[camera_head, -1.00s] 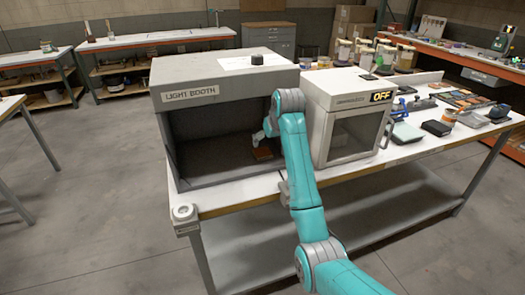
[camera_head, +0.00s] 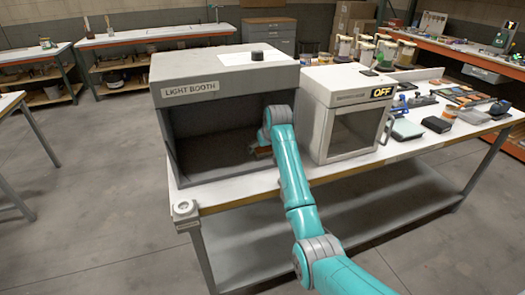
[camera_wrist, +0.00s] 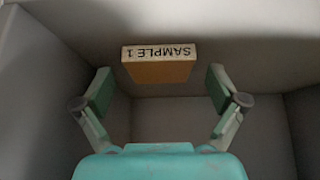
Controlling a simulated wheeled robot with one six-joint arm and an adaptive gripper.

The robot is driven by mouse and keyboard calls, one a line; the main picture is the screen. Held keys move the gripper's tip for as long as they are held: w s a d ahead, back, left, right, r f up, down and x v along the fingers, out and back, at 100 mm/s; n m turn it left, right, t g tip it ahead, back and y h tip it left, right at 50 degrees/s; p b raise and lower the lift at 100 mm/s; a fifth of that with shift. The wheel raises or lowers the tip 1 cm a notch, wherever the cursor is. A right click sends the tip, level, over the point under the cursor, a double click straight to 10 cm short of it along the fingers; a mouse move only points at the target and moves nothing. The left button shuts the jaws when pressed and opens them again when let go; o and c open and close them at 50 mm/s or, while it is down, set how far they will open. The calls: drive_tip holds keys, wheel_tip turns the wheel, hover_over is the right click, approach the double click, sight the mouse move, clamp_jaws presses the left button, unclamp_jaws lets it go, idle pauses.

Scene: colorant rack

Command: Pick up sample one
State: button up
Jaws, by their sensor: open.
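Sample one (camera_wrist: 158,72) is an orange-brown block with a white label reading "SAMPLE 1", upside down in the wrist view. It lies inside the grey light booth (camera_head: 178,125). My gripper (camera_wrist: 158,88) is open, with one finger on each side of the block and visible gaps between them. The block sits slightly beyond the fingertips in the wrist view.
The booth's walls and roof close in around my gripper. A white cabinet marked "OFF" (camera_head: 350,130) stands just right of the booth. A small grey device (camera_head: 185,210) sits at the table's front left corner. More tools and jars crowd the table's right side.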

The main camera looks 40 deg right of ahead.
drive_tip(key=c, duration=1.1)
drive_tip(key=shift+c, duration=0.2)
